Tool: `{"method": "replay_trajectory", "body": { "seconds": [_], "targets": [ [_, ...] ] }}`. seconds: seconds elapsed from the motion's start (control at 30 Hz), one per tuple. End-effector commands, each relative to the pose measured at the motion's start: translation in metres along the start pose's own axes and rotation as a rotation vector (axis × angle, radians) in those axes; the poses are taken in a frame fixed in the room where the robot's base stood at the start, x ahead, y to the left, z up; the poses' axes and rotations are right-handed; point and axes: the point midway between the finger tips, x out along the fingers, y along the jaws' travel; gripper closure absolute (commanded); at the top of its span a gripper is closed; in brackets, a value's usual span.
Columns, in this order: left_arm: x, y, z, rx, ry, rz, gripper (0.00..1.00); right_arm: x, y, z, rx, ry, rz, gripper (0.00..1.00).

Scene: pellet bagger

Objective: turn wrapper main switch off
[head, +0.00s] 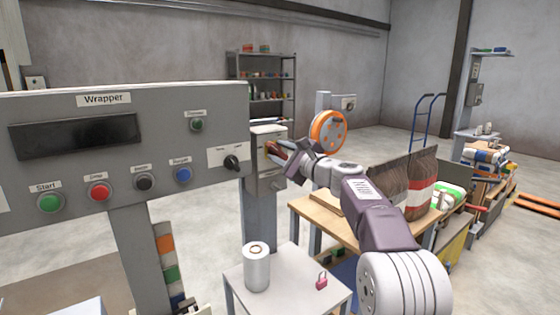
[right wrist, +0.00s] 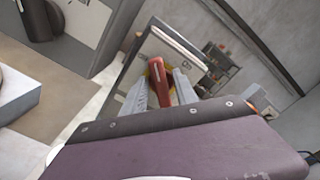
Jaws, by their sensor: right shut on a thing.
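The wrapper main switch is a red handle (right wrist: 157,80) on a yellow backing, mounted on a grey box (head: 268,188) just right of the Wrapper panel (head: 75,155). My right gripper (head: 274,151) reaches in from the right to the front of this box. In the right wrist view its two grey fingers (right wrist: 161,90) stand on either side of the red handle and are shut on it. The handle runs nearly upright in that view; its exact setting cannot be read, as the fingers hide much of it in the head view. My left gripper is not in view.
The Wrapper panel has several push buttons and a black rotary knob (head: 231,162) close to my right gripper. Below stands a small white table (head: 300,290) with a grey canister (head: 256,266) and a pink padlock (head: 321,281). A wooden table (head: 318,208) stands behind my forearm.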

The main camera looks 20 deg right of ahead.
Motion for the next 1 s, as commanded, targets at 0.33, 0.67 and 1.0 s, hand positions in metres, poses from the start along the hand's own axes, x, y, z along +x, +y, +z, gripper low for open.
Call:
{"method": "replay_trajectory", "body": {
  "seconds": [0.33,0.67,1.0],
  "targets": [
    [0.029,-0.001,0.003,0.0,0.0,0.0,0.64,0.0,0.006,-0.003,-0.325,-0.001,0.0,1.0],
    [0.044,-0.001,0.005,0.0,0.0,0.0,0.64,0.0,0.007,-0.003,-0.581,-0.001,0.001,1.0],
    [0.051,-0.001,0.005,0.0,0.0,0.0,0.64,0.0,0.007,-0.003,-0.723,-0.001,0.002,1.0]
  ]
}}
